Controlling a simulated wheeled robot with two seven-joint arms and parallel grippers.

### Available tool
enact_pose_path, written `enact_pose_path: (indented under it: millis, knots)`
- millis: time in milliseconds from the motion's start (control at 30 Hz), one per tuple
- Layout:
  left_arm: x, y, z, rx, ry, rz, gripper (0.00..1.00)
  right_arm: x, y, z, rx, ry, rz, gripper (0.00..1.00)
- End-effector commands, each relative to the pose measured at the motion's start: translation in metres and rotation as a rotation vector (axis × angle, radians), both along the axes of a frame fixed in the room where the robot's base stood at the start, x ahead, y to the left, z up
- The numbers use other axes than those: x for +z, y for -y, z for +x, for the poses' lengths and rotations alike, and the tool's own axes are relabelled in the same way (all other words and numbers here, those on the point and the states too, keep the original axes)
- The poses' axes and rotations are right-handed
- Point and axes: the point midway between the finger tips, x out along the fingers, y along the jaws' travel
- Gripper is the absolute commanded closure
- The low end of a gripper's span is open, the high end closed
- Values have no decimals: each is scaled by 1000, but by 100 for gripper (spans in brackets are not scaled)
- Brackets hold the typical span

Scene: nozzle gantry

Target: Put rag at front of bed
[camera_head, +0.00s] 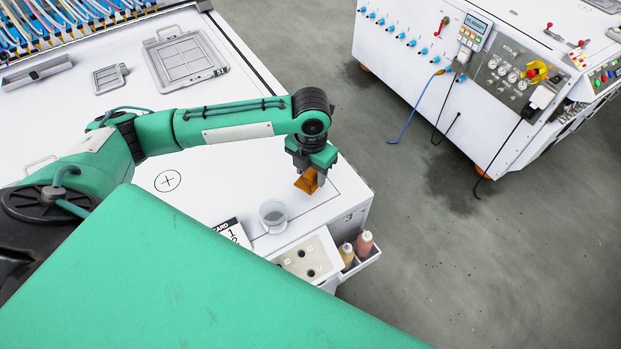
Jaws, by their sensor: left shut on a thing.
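An orange-brown rag (308,181) hangs at the end of my left arm. My left gripper (311,170) points down and is shut on it, near the right end of the white bed (225,165). The rag is just above or touching the bed surface; I cannot tell which. My right gripper is not in view.
A clear cup (273,215) and a black-and-white card (232,232) are on the bed near the rag. Two bottles (363,243) stand in a side holder. A grey framed plate (186,60) lies at the back. A white control cabinet (480,75) stands across the grey floor.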

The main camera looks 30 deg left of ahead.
Motion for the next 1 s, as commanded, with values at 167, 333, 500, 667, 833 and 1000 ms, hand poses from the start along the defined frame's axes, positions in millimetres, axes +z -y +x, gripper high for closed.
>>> enact_pose_path:
  millis: [167, 333, 500, 667, 833, 1000]
  knots:
    - [-25, 0, -1, 0, -4, 1, 76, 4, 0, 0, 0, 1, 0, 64]
    - [-40, 0, 0, 0, 0, 0, 76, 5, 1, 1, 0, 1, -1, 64]
    - [-39, 0, 0, 0, 0, 0, 76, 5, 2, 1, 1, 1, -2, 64]
    - [-42, 0, 0, 0, -1, 1, 50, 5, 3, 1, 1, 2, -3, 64]
    - [-42, 0, 0, 0, -1, 1, 32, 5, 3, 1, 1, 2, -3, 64]
    - [-42, 0, 0, 0, -1, 0, 32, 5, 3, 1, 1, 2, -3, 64]
